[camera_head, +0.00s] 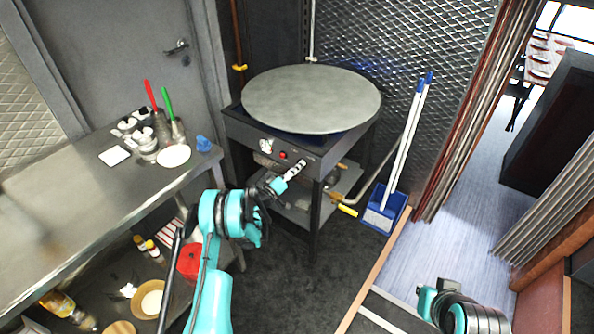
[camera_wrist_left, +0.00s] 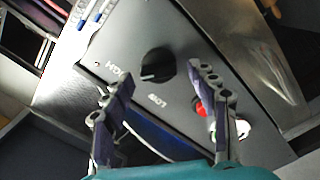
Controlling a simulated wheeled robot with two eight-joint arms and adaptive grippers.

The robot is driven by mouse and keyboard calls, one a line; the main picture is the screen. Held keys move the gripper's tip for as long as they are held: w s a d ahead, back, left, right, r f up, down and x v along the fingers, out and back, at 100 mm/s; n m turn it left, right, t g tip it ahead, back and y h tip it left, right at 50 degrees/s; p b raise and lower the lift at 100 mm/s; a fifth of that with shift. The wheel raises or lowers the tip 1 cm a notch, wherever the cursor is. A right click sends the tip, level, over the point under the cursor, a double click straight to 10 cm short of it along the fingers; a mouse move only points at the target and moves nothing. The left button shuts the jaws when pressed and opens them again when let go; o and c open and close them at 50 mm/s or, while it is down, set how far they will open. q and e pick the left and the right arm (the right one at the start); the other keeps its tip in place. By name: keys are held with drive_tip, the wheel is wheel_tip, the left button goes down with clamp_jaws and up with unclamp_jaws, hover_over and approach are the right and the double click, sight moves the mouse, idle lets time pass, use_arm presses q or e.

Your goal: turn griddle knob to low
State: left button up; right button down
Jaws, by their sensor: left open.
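The griddle (camera_head: 311,98) is a round grey plate on a dark stand, with its control panel on the front. In the left wrist view the black knob (camera_wrist_left: 157,64) sits on the panel, between HIGH and LOW labels. Its pale pointer mark faces left, nearer the HIGH label (camera_wrist_left: 116,72) than straight at the LOW label (camera_wrist_left: 157,101). My left gripper (camera_head: 296,167) is open in front of the panel; in the wrist view its fingers (camera_wrist_left: 162,76) stand on either side of the knob, apart from it. The gripper hides the knob in the head view.
A red button (camera_head: 283,155) and a white fitting (camera_head: 266,146) are on the panel left of my gripper. A steel counter (camera_head: 60,215) with utensil pots stands at left. A blue dustpan (camera_head: 384,209) with long handles leans at right of the stand.

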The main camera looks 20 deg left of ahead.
use_arm(q)
drive_tip(key=shift+w+d, duration=0.25)
drive_tip(key=shift+w, duration=0.35)
drive_tip(key=shift+c, duration=0.3)
drive_tip(key=c, duration=1)
drive_tip(key=shift+n, duration=0.3)
drive_tip(key=shift+f+n, duration=0.2)
drive_tip(key=shift+n, duration=6.4)
